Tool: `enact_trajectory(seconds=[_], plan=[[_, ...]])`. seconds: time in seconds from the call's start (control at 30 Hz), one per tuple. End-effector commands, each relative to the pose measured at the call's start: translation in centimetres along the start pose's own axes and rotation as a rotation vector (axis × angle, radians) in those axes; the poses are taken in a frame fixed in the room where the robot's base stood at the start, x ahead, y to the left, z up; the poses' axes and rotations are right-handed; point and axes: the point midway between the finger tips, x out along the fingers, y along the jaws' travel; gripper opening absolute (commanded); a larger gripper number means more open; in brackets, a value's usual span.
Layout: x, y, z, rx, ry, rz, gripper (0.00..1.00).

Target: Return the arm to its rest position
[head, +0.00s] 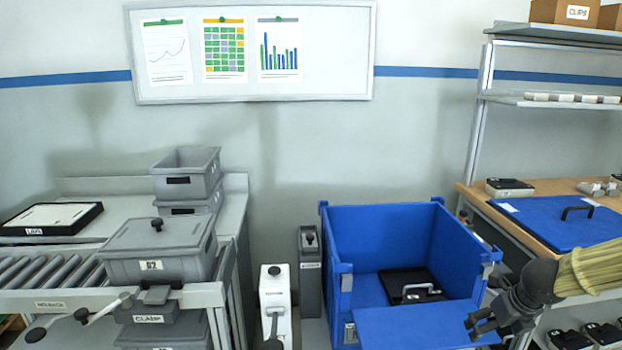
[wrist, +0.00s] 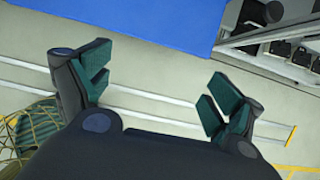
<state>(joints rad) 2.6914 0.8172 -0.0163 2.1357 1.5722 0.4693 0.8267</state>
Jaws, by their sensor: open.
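My gripper (head: 488,327) is at the lower right of the head view, at the end of my arm with its pale yellow-green sleeve. It hangs in front of the right side of the blue crate. In the wrist view my gripper (wrist: 152,92) has its two dark green fingers spread wide apart with nothing between them. Bare floor with pale lines shows behind the fingers.
The blue crate (head: 384,225) has its front flap lowered and a black handled case (head: 410,286) inside. A workbench (head: 480,200) with a blue lid (head: 560,222) stands right, close to my arm. A roller conveyor (head: 50,268) and grey bins (head: 155,250) stand left.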

Motion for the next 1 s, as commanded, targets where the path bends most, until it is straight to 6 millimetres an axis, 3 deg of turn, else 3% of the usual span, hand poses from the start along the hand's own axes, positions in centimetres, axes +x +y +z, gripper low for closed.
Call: enact_trajectory(seconds=[0.57,0.77,1.0], plan=[[5.5,0.9,-5.3,-0.396,0.115,-0.093,0.92],[9.4,2.1,-9.2,-0.701,0.2,-0.127,0.92],[14.8,4.5,-15.5,-1.192,0.313,-0.119,0.92]])
